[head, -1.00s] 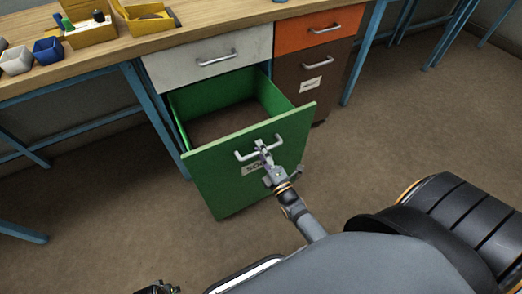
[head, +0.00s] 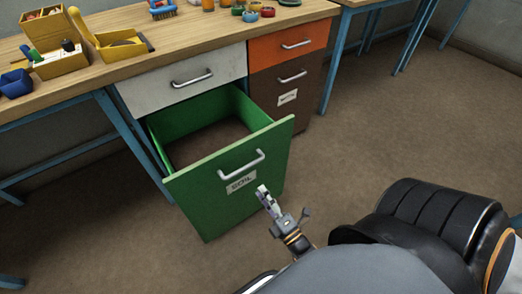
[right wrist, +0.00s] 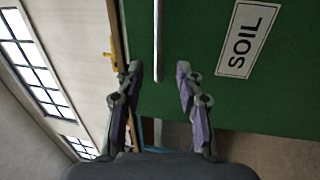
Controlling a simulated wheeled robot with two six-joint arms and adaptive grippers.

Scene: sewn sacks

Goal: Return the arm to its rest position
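My right gripper (head: 265,194) is in front of the green drawer (head: 207,205), apart from its handle (head: 241,165). In the right wrist view the two fingers of my right gripper (right wrist: 159,72) are spread with nothing between the tips. The silver handle (right wrist: 158,40) lies beyond them, next to the label (right wrist: 243,39) that reads SOIL. My left gripper is not in view.
A grey drawer (head: 150,95) above and an orange drawer (head: 270,52) are closed beside a brown front (head: 310,80). The wooden bench top (head: 185,60) holds boxes, a brush and small pots. The floor (head: 400,130) to the right is clear.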

